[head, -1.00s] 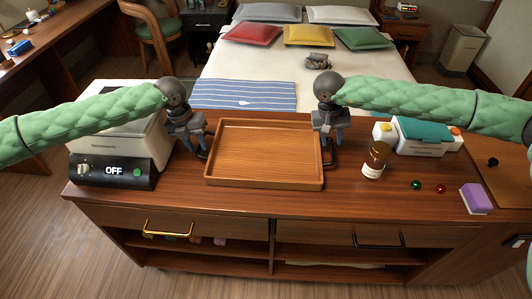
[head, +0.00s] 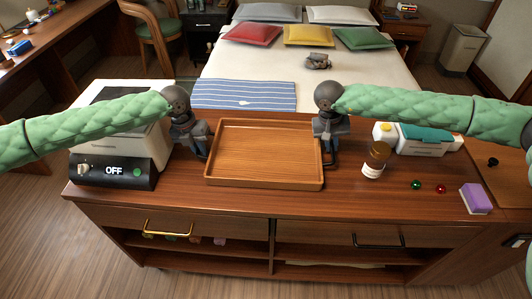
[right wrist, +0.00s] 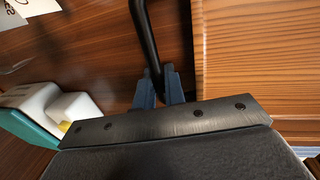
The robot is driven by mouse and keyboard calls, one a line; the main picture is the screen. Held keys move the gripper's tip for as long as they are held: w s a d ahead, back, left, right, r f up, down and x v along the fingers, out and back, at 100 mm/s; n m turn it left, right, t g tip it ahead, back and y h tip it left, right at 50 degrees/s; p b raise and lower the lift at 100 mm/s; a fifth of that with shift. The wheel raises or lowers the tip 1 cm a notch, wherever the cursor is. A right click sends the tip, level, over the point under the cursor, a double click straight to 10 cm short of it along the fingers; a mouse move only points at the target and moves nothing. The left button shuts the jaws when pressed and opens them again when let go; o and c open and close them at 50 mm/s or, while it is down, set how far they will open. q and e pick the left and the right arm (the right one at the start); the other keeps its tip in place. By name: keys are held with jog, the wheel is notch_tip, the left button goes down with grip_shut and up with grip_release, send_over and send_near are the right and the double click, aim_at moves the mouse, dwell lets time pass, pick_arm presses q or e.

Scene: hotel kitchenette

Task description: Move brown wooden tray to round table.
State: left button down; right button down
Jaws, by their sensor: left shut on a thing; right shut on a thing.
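The brown wooden tray (head: 264,153) lies flat on the wooden counter in the head view, with a dark handle at each short side. My left gripper (head: 203,152) is at the tray's left side, shut on the left handle. My right gripper (head: 329,150) is at the right side, shut on the right handle. In the right wrist view, the blue fingertips (right wrist: 160,88) are closed around the black handle (right wrist: 146,40), and the tray's edge (right wrist: 200,75) lies beside them. The left fingers are partly hidden. I cannot make out a round table.
A white appliance marked OFF (head: 112,171) stands left of the tray. A brown bottle (head: 375,160), a white-and-teal box (head: 426,139), small red and green balls and a purple block (head: 475,198) are to the right. The bed (head: 300,75) is behind.

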pick_arm(q)
jog(key=shift+r, duration=0.15)
pick_arm(e)
jog(key=shift+r, duration=0.2)
